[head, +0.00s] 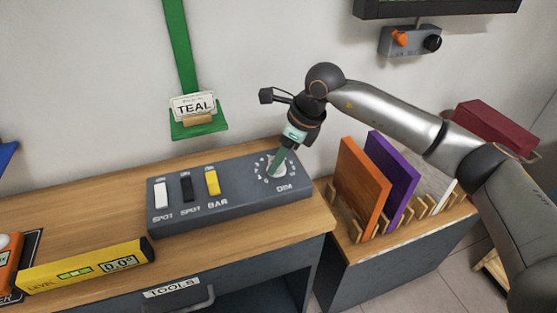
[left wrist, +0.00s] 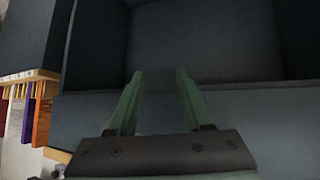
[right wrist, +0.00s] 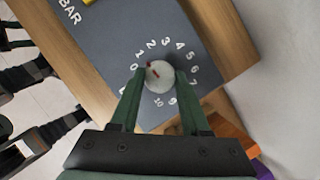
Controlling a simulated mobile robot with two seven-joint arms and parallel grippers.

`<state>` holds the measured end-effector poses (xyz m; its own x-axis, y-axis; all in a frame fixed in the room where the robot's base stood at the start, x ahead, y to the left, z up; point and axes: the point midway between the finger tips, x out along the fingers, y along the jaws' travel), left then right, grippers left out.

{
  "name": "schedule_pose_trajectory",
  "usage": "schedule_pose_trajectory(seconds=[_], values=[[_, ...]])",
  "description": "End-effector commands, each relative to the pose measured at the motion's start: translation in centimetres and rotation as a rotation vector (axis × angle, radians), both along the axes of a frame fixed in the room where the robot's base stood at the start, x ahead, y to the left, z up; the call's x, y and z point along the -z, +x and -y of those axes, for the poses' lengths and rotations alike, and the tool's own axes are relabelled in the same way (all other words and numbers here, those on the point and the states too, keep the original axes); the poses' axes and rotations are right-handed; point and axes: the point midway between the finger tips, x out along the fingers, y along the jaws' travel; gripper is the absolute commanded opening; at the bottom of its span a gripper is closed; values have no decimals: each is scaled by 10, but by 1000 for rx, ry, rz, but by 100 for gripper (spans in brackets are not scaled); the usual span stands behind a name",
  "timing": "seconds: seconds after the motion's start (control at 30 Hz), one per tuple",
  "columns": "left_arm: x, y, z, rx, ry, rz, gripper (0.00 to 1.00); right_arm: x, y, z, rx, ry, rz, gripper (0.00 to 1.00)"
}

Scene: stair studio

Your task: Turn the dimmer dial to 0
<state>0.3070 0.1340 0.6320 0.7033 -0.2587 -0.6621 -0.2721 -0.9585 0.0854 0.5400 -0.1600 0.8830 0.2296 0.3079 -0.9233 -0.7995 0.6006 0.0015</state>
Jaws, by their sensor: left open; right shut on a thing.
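The dimmer dial is a round pale knob on the right end of the grey switch panel (head: 235,203), marked DIM, with a ring of white numbers. My right gripper (head: 276,168) points down onto it from above and mostly hides it in the head view. In the right wrist view, the dial (right wrist: 159,78) sits between the two green fingers of the right gripper, which is shut on it. Its red mark points to the upper left, roughly towards the 1. My left gripper (left wrist: 155,76) is open and empty in front of a dark grey surface, and is outside the head view.
White, black and yellow switches (head: 212,183) stand left on the panel. A yellow level (head: 85,267) lies on the wooden bench at front left. Orange (head: 361,188) and purple (head: 391,178) boards stand in a rack to the right.

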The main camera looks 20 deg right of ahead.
Motion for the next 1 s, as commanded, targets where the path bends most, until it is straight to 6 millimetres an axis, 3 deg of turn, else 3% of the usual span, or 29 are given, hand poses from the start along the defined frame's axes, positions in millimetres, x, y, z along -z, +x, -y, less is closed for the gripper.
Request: schedule_pose_trajectory(seconds=[0.6, 1.0], values=[[6, -6, -2, -3, 2, -10, 50, 0, 4, 1, -527, -1, 1, 0], [6, -4, -2, -2, 2, -7, 50, -1, 4, 1, -678, -2, 3, 0]])
